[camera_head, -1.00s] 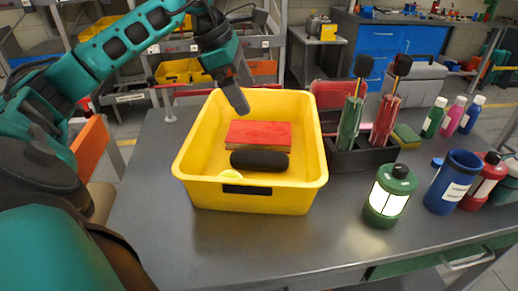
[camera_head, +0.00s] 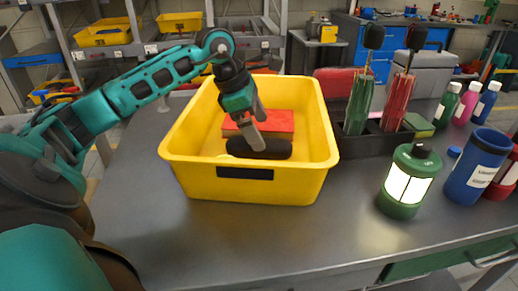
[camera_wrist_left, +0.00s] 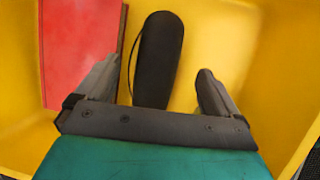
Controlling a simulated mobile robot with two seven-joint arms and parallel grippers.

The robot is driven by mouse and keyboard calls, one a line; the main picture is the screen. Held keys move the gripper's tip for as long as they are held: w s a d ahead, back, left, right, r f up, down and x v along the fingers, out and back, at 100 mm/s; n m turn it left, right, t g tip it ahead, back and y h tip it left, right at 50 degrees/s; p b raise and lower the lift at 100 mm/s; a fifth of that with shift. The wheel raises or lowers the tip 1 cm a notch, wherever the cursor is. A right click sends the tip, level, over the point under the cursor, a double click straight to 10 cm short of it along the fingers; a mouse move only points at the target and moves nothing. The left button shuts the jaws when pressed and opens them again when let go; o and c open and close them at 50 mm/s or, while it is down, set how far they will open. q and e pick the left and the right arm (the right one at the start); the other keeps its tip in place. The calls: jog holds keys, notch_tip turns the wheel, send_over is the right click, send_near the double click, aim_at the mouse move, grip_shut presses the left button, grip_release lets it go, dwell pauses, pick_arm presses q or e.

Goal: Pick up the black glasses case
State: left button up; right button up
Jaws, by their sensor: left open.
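The black glasses case (camera_head: 272,150) lies on the floor of the yellow bin (camera_head: 245,188), in front of a red book (camera_head: 282,122). My left gripper (camera_head: 258,142) is inside the bin, over the left part of the case, and partly hides it. In the left wrist view the case (camera_wrist_left: 158,58) lies between the two open fingers of my left gripper (camera_wrist_left: 160,92), with room on both sides. I cannot tell how far the fingertips are above it. The red book (camera_wrist_left: 78,50) is close to the left finger there. My right gripper is not in view.
The bin walls surround my left gripper. To the right stand a dark caddy (camera_head: 372,142) with green and red umbrellas, a lit green lantern (camera_head: 405,185), a blue cup (camera_head: 478,168) and several bottles. The grey table in front is clear.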

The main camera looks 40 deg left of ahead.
pick_arm(q)
jog(key=x, duration=0.5)
jog(key=shift+a+f, duration=0.15)
jog(key=c, duration=1.2)
